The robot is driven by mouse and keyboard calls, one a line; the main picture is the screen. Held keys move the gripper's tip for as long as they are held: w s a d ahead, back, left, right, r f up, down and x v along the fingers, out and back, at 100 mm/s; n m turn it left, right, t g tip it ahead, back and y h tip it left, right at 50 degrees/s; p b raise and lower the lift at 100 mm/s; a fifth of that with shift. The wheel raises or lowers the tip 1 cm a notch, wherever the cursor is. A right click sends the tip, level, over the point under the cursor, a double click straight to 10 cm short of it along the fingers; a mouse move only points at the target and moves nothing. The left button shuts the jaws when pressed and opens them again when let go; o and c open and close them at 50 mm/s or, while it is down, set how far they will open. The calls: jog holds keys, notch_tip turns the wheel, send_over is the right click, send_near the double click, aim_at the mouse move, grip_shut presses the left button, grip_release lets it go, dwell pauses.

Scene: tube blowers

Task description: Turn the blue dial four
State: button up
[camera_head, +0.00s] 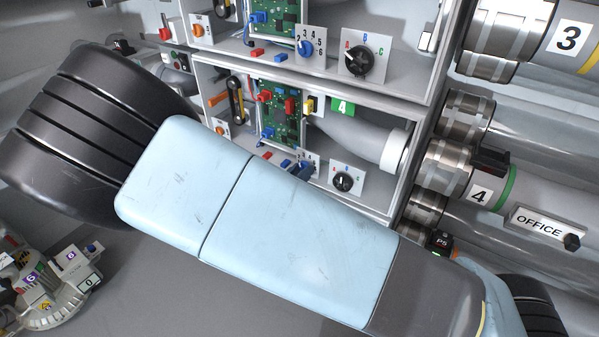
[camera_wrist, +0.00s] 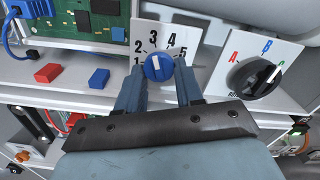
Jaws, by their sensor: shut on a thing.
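The blue dial (camera_wrist: 159,67) is on a white panel marked with numbers in the wrist view. The white mark on its face points roughly up, near the 3, but I cannot tell the exact setting. My gripper (camera_wrist: 159,77) has one dark blue finger on each side of the dial and is shut on it. The 6 is not visible there. In the head view, my pale blue arm crosses in front of the bay tagged with a green 4 (camera_head: 342,107). The number panel (camera_head: 312,160) in that bay is partly hidden there.
A black A-B-C dial (camera_wrist: 254,76) is close on the right. A red block (camera_wrist: 48,73) and a blue block (camera_wrist: 98,79) lie on the shelf to the left. Another blue dial (camera_head: 306,48) is in the bay above. Large tubes stand at the right.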

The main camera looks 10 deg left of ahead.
jog(key=shift+a+f+m, duration=0.1)
jog(key=shift+a+m, duration=0.05)
jog(key=shift+m, duration=0.35)
jog(key=shift+a+m, duration=0.2)
jog(key=shift+m, duration=3)
jog(key=o, duration=0.8)
jog(key=shift+c, duration=0.2)
jog(key=shift+o, duration=1.1)
jog(key=shift+d, duration=0.1)
